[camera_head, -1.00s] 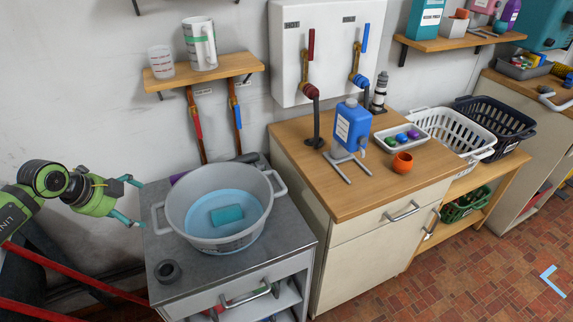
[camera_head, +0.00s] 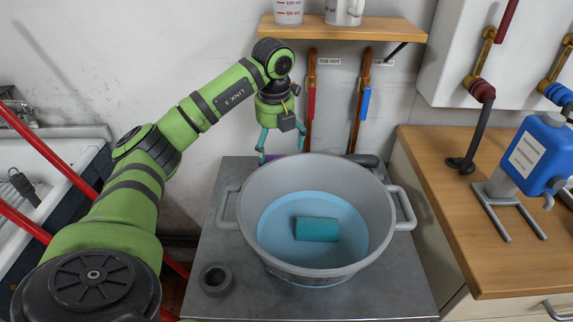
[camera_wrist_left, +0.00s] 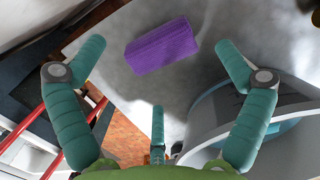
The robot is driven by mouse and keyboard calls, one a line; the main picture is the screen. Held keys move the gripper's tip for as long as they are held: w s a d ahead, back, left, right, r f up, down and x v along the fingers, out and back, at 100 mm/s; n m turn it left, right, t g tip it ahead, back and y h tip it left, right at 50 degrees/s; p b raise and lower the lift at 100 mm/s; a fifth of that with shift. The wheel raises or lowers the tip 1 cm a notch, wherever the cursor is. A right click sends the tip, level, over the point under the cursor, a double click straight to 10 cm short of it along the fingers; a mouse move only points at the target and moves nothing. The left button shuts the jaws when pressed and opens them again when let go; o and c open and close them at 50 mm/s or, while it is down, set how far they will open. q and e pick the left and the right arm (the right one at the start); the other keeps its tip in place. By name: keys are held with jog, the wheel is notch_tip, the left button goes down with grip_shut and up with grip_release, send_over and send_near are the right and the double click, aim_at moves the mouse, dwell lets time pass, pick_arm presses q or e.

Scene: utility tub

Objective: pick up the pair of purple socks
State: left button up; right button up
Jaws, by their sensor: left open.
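The purple socks (camera_wrist_left: 162,47) show in the left wrist view as one purple rolled bundle lying on the grey worktop. In the head view only a sliver of purple (camera_head: 271,157) shows behind the grey tub's rim. My left gripper (camera_head: 281,146) is open, pointing down over the back of the worktop behind the tub. In the left wrist view its teal fingers are spread, with the bundle between and beyond the tips and nothing held. How high the tips are above the bundle is hard to tell. My right gripper is not in view.
The grey tub (camera_head: 231,240) of bluish water, with a teal bundle (camera_head: 316,229) in it, stands close in front of my left gripper. Pipes (camera_head: 310,100) run down the wall behind. A dark ring (camera_head: 216,279) lies on the worktop (camera_head: 390,292).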

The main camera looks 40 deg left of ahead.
aim_at(275, 157)
pick_arm(q)
notch_tip(275, 157, down, 4)
jog(key=shift+a+f, duration=0.1)
jog(key=shift+f, duration=0.1)
jog(key=shift+w+a+f, duration=0.1)
jog(key=shift+a+f, duration=0.05)
jog(key=shift+f, duration=0.3)
jog(key=c, duration=1.3)
